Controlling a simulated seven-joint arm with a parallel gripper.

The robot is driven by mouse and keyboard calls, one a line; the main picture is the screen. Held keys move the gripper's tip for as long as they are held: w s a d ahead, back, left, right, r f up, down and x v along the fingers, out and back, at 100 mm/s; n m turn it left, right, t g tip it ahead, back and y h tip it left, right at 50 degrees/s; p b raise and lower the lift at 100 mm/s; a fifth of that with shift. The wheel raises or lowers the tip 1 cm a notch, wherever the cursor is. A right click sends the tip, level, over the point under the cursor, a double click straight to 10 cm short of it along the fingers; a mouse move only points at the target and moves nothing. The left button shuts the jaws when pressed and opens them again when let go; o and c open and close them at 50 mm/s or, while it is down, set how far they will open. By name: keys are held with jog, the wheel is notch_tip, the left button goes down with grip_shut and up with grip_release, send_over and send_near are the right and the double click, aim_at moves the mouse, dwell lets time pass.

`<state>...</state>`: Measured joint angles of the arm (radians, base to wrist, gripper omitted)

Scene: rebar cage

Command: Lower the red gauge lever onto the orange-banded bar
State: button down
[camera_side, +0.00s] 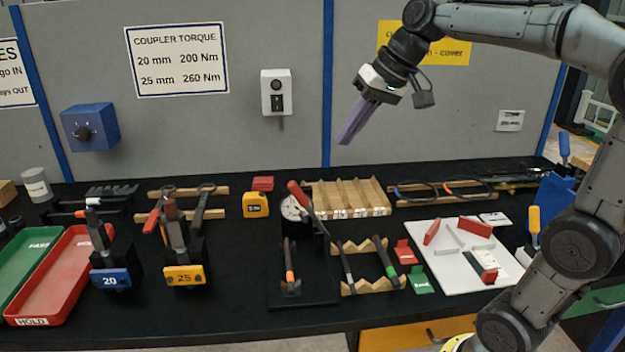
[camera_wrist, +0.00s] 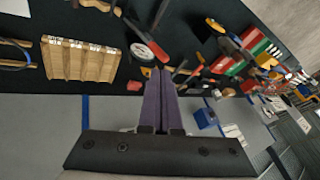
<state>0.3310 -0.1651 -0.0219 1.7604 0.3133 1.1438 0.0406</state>
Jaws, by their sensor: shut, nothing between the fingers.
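The gauge (camera_side: 291,209) has a round white dial and stands on a black base plate near the middle of the bench. Its red lever (camera_side: 298,194) slants up to the left beside the dial, clear of the bar. The orange-banded bar (camera_side: 289,262) lies on the gauge's base, below the dial, its band near the front end. My gripper (camera_side: 345,141), with purple fingers, is shut and empty, high above and behind the gauge. In the wrist view, the dial (camera_wrist: 141,52) and red lever (camera_wrist: 158,50) show just beyond my gripper (camera_wrist: 158,72); the orange band cannot be made out there.
Right of the gauge is a wooden notched rack (camera_side: 372,288) with bars. A white board (camera_side: 460,254) lies further right. Torque tools (camera_side: 182,240) and a red tray (camera_side: 55,285) stand left. A slotted wooden rack (camera_side: 347,197) is behind. The air around my gripper is clear.

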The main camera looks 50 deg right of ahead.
jog(key=w+d+f+m, duration=0.1)
jog(key=w+d+f, duration=0.15)
jog(key=d, duration=0.25)
send_over(312, 210)
jog(key=shift+g, duration=0.3)
jog(key=shift+w+d+f, duration=0.1)
jog(key=shift+f, duration=2.5)
jog(key=shift+d+f, duration=0.1)
jog(key=shift+f, duration=2.5)
jog(key=shift+w+a+f+g+h, duration=0.1)
jog(key=shift+w+a+g+h, duration=0.25)
jog(key=shift+w+a, duration=0.25)
jog(key=w+a+f+g+h, duration=0.5)
jog(key=w+a+f, duration=0.2)
jog(key=shift+w+a+f+n+h, duration=0.3)
jog(key=shift+w+a+n+h, duration=0.05)
jog(key=shift+n, duration=0.05)
